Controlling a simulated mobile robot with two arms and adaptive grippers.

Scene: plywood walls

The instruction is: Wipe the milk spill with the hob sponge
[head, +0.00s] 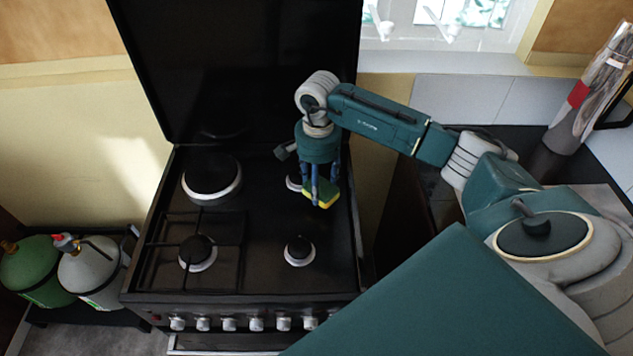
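The hob sponge (326,195), yellow with a green layer, is over the right side of the black hob (248,225), near the back right burner. My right gripper (320,188) points down at it from above, with its blue fingers at and partly in front of the sponge. I cannot tell whether the fingers are pressed on it, or whether the sponge rests on the hob or is just above it. My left gripper is not in view. No milk spill can be seen; my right arm hides part of the counter on the right.
The raised black hob lid (235,65) stands behind the burners. Gas bottles, one green (38,268) and one grey (90,270), stand left of the stove.

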